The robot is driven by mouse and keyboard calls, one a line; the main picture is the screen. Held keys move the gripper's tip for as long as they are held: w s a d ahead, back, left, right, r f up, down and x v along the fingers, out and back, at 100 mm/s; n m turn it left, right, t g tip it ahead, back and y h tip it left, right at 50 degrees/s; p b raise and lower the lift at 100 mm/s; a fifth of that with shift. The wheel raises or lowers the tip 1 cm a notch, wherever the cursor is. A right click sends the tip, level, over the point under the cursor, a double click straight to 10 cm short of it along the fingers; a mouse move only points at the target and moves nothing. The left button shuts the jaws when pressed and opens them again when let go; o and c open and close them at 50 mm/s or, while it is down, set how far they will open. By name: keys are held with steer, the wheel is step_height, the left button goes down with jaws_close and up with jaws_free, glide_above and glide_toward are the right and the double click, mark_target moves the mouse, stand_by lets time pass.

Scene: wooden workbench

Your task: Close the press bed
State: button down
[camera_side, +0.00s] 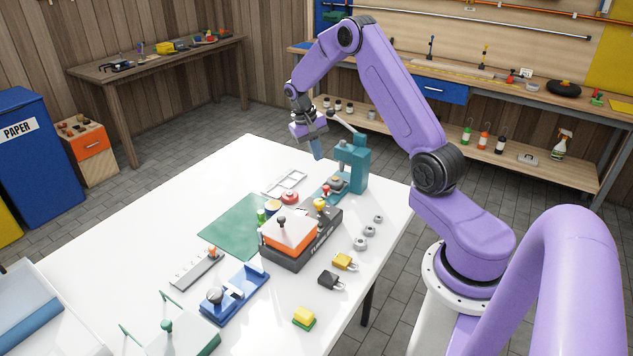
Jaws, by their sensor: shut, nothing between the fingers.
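A teal press (355,168) stands on the far right part of the white table, with a lever arm sticking up to the left from its head. Its low teal bed (326,193) extends out toward the front left, and a round grey piece (337,183) sits on it. My gripper (317,154) is shut and empty, pointing down just left of the press head. It appears above the table and apart from the bed. How far out the bed stands is too small to tell.
An orange-topped dark box (290,233), a red round part (290,198) and a yellow-topped piece (320,205) stand near the bed. A white tray (285,182) lies to its left. Padlocks (345,261), rings and a blue fixture (235,293) are nearer. The table's far left is clear.

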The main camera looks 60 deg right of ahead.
steer(key=w+a+f+n+g+h, duration=0.1)
steer(key=w+a+f+n+h, duration=0.15)
steer(key=n, duration=0.75)
steer(key=n+h, duration=0.3)
steer(key=n, duration=0.6)
glide_toward(331, 182)
steer(key=f, duration=0.1)
steer(key=s+a+f, duration=0.1)
steer(key=f, duration=0.3)
steer(key=shift+s+a, duration=0.15)
steer(key=shift+s, duration=0.1)
steer(key=shift+d, duration=2.6)
steer(key=shift+s, duration=0.1)
